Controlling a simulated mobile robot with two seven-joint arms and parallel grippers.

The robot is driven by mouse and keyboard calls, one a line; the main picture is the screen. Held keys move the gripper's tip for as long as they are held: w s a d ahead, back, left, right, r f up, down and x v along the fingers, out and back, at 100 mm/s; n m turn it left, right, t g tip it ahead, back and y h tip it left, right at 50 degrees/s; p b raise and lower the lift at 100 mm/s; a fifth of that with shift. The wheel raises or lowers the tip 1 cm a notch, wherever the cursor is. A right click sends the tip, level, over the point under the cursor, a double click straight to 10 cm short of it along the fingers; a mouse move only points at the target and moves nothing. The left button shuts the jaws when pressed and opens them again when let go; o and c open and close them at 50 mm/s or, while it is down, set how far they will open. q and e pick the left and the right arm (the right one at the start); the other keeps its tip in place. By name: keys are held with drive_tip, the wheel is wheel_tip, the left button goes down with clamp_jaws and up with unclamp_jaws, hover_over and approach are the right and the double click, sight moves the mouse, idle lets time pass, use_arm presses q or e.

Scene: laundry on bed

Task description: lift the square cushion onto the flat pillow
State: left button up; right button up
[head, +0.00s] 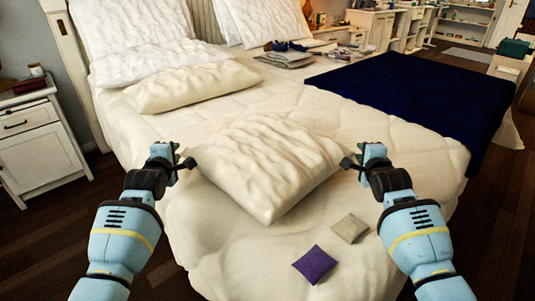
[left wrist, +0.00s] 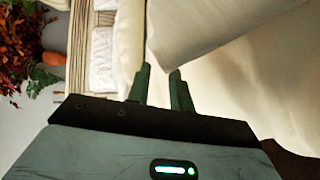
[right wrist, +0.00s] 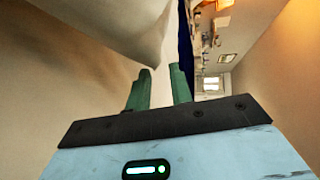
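The square cushion (head: 262,165), white with a wavy surface, lies near the foot of the bed between my two grippers. The flat pillow (head: 192,87), cream and wavy, lies farther back on the bed. My left gripper (head: 186,163) is at the cushion's left corner; the left wrist view shows its fingers (left wrist: 160,76) apart, with the cushion corner (left wrist: 172,35) at the tips. My right gripper (head: 348,162) is at the right corner; the right wrist view shows its fingers (right wrist: 160,77) apart, the corner (right wrist: 135,30) just beyond them. Neither is seen clamped on fabric.
A purple sachet (head: 315,265) and a beige sachet (head: 350,229) lie in front of the cushion. A dark blue blanket (head: 415,100) covers the right side. Folded grey cloth (head: 286,59) lies behind. More pillows (head: 130,30) lean on the headboard. A white nightstand (head: 38,145) stands left.

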use_arm(q)
drive_tip(key=shift+d, duration=0.6)
use_arm(e)
drive_tip(key=shift+a, duration=0.6)
use_arm(q)
drive_tip(key=shift+d, duration=0.55)
use_arm(e)
drive_tip(key=shift+a, duration=0.55)
